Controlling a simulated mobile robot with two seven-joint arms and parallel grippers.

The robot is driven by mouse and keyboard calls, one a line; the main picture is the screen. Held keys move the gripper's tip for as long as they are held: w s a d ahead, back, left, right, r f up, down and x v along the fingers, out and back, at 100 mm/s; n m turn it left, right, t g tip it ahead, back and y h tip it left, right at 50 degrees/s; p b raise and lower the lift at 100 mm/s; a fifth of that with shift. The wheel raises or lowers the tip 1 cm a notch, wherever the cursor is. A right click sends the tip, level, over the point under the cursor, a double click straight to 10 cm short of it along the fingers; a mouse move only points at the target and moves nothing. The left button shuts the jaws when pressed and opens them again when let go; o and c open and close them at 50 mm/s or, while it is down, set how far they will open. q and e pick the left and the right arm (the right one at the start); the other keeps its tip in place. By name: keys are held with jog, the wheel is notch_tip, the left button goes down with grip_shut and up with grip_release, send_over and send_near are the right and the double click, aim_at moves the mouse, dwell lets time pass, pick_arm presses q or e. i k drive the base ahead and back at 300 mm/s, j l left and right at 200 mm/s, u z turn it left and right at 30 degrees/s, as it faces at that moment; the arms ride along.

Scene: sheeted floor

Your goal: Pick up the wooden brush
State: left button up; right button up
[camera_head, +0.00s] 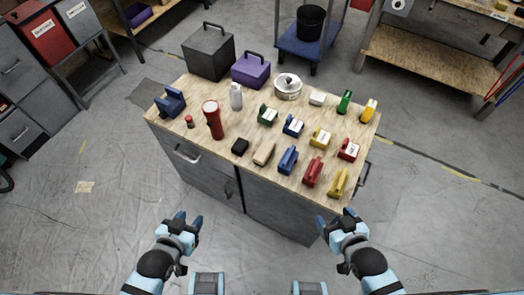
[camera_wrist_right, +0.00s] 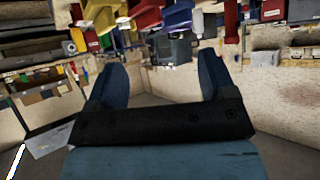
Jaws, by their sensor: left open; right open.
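The wooden brush (camera_head: 264,153) looks like a small tan block lying near the front edge of the wooden tabletop, between a black block and a blue tool. My left gripper (camera_head: 188,218) is open and empty in front of the cabinet, below and to the left of the brush. My right gripper (camera_head: 334,219) is open and empty, low and to the right of the brush. In the right wrist view the two dark blue fingers of the right gripper (camera_wrist_right: 162,78) stand apart with nothing between them. I cannot make out the brush there.
The workbench (camera_head: 225,158) carries a black block (camera_head: 240,147), a red flashlight (camera_head: 212,119), a blue tool (camera_head: 288,160), a red tool (camera_head: 313,171) and a yellow tool (camera_head: 338,183). Boxes and a pot (camera_head: 288,87) stand behind. The floor before the bench is clear.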

aim_at(263, 155)
jog(key=i+j+z, duration=0.2)
jog(key=j, duration=0.5)
jog(key=j+z, duration=0.2)
jog(key=j, duration=0.5)
